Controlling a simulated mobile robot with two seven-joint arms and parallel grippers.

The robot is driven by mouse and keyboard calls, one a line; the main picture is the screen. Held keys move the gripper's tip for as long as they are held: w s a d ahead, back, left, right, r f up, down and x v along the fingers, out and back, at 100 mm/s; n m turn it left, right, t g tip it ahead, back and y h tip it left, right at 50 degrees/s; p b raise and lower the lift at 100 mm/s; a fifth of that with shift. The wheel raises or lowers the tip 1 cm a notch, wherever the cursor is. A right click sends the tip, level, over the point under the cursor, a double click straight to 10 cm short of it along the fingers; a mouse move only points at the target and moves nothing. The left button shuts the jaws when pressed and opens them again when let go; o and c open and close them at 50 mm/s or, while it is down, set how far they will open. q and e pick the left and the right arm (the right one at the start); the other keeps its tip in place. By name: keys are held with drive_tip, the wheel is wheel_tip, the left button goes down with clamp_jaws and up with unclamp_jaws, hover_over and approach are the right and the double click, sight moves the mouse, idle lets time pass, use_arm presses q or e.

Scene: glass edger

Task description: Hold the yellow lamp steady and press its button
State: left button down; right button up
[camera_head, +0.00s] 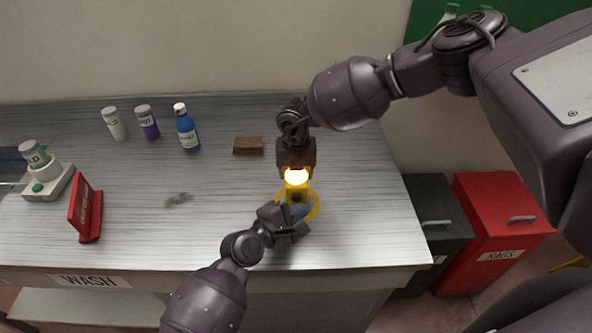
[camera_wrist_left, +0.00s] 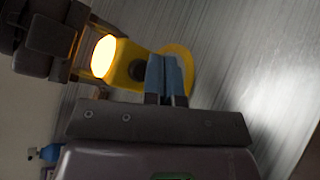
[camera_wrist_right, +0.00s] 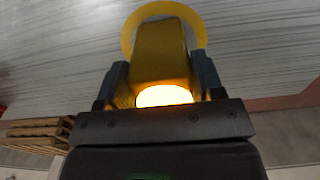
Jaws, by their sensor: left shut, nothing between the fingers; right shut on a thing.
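The yellow lamp (camera_head: 297,191) stands on the striped metal bench with its top glowing. It also shows in the left wrist view (camera_wrist_left: 126,66) and fills the middle of the right wrist view (camera_wrist_right: 160,52). My right gripper (camera_head: 296,172) is shut on the lamp's upper body, one finger on each side. My left gripper (camera_head: 298,213) is shut and empty at the lamp's near side. In the left wrist view its blue-grey fingertips (camera_wrist_left: 164,74) are together over the lamp's front, beside a dark round button (camera_wrist_left: 138,70), which they partly hide. I cannot tell if they touch it.
A brown block (camera_head: 248,146) lies left of the lamp. Two white-capped bottles (camera_head: 148,123) (camera_head: 115,125) and a blue bottle (camera_head: 187,131) stand farther back. A red sign (camera_head: 85,208) and a green-buttoned device (camera_head: 48,185) are at left. The bench between is mostly clear.

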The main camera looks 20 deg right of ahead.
use_arm(q)
drive_tip(key=shift+s+a, duration=0.25)
drive_tip(key=shift+s, duration=0.6)
drive_tip(key=shift+s+a, duration=0.25)
drive_tip(key=shift+s, duration=0.55)
drive_tip(key=shift+s+a, duration=0.25)
drive_tip(key=shift+s, duration=0.6)
use_arm(e)
drive_tip(key=o, duration=1.2)
